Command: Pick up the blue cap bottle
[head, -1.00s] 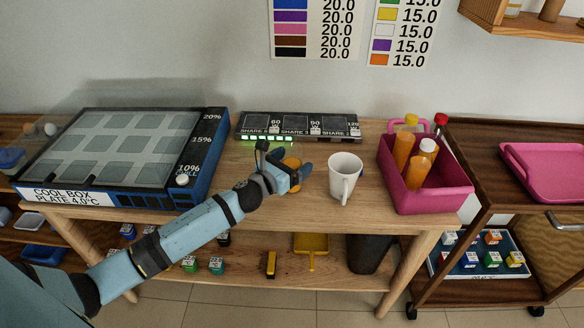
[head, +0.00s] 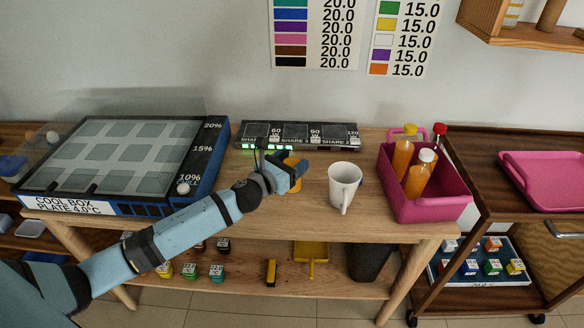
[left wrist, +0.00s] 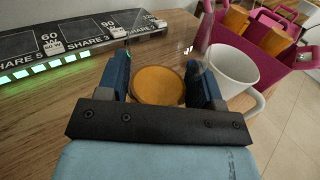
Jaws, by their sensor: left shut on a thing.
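My left gripper (head: 287,175) is over the wooden table, left of the white mug. It is shut on a round orange thing (head: 292,187), which shows between the two blue fingers as an amber disc in the left wrist view (left wrist: 158,86). The fingers hide its sides, and I cannot tell whether it is lifted off the table. No blue cap shows on it or anywhere else in view. My right gripper is not in view.
The white mug (head: 344,185) stands close to the right of my left gripper. A black panel with green lights (head: 300,133) lies behind it. The cool box (head: 205,165) is at left. A dark cart with a pink tray (head: 545,180) stands at right.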

